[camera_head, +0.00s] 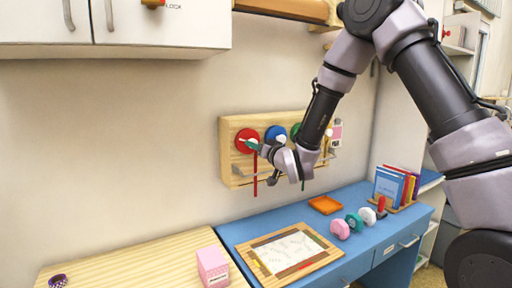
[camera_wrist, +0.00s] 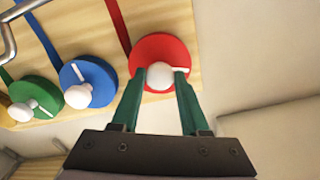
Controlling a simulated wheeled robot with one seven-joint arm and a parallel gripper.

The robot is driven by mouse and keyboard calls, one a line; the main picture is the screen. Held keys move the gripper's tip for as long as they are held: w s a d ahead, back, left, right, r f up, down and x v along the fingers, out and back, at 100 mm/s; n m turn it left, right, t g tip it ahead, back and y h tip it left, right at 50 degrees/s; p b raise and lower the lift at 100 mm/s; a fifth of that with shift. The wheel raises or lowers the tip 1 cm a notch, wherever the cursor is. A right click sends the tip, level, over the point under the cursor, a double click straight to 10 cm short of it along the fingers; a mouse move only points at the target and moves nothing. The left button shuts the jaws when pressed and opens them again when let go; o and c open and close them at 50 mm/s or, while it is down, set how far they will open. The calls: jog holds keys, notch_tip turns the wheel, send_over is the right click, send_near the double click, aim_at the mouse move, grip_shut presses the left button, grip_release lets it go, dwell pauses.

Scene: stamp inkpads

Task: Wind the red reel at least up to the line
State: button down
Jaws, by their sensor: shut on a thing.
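The red reel (camera_head: 246,141) is a round disc on the wooden wall board (camera_head: 228,165), at its left end in the head view. A red ribbon (camera_head: 255,178) hangs down from it past the board's lower edge. In the wrist view the red reel (camera_wrist: 160,52) has a round white knob (camera_wrist: 160,75). My gripper (camera_wrist: 160,84) has its green fingers shut on this knob, one on each side. In the head view my gripper (camera_head: 252,145) reaches the reel from the right. I cannot make out the line in either view.
A blue reel (camera_wrist: 88,84) and a green reel (camera_wrist: 34,99) with similar knobs sit beside the red one. Below are a blue desk (camera_head: 240,231) with a framed board (camera_head: 262,270), stamps (camera_head: 340,229) and an orange tray (camera_head: 325,204). A wall cabinet (camera_head: 190,25) hangs at upper left.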

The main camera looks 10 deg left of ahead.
jog(key=n, duration=2.1)
jog(key=shift+d, duration=0.1)
jog(key=shift+n, duration=0.3)
dwell(0.3)
jog(key=shift+c, duration=2.1)
grip_release()
jog(key=v, duration=1)
jog(key=shift+s+d, duration=0.25)
jog(key=shift+s, duration=0.05)
